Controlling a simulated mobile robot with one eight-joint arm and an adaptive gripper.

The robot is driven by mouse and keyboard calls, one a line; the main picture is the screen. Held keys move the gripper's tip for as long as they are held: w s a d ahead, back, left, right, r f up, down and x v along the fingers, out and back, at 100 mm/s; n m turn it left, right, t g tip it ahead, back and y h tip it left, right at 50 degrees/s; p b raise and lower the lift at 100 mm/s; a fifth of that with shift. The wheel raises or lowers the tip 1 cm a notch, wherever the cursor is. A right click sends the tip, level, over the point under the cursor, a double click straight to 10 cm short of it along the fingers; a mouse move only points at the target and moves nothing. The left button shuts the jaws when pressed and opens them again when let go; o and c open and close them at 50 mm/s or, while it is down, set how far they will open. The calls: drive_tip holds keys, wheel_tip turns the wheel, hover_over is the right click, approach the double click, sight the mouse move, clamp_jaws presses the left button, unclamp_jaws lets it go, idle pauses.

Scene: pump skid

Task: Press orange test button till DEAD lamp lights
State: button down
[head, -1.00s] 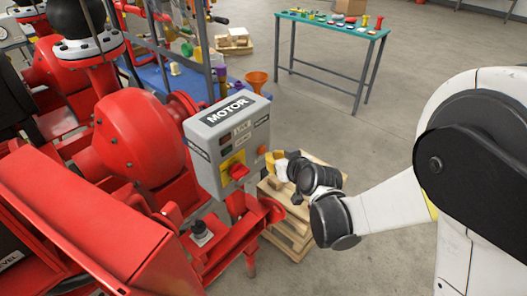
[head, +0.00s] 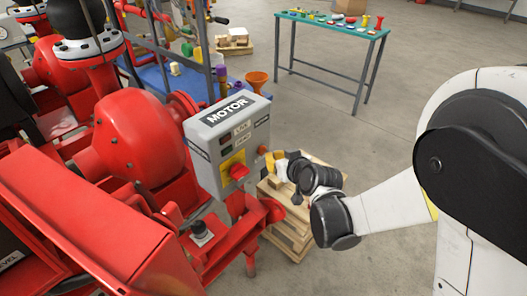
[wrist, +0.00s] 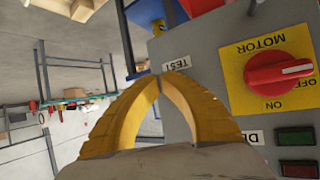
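The grey MOTOR box (head: 205,165) stands beside the red pump, with a red switch on a yellow plate (head: 232,165). The orange test button (head: 262,150) is on the box's right part. My gripper (head: 268,163) is close beside it. In the wrist view, the picture is upside down; the yellow fingertips of my gripper (wrist: 160,76) meet, empty, next to the TEST label (wrist: 168,64). The fingers hide the button there, so contact cannot be told. The green lamp (wrist: 295,137), beside the partly covered DE… label (wrist: 255,137), looks dark. The red lamp (wrist: 299,169) also looks dark.
The red pump (head: 140,140) and its guard fill the left side. A wooden pallet stack (head: 290,232) stands under my gripper. A teal-topped table (head: 335,28) with small parts stands at the back. An orange funnel (head: 257,80) is behind the box. The floor at right is clear.

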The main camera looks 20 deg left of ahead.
drive_tip(key=shift+a, duration=0.1)
drive_tip(key=shift+w+a, duration=0.15)
drive_tip(key=shift+a, duration=0.15)
drive_tip(key=shift+w+a, duration=0.2)
drive_tip(key=shift+a, duration=0.25)
idle(0.7)
idle(0.4)
drive_tip(key=shift+s+d+b, duration=0.35)
drive_tip(key=shift+d, duration=0.5)
drive_tip(key=d, duration=0.1)
drive_tip(key=s+d, duration=0.1)
drive_tip(key=d, duration=0.1)
drive_tip(key=s+d, duration=0.1)
drive_tip(key=shift+d+b, duration=0.3)
drive_tip(key=shift+b, duration=0.1)
idle(0.3)
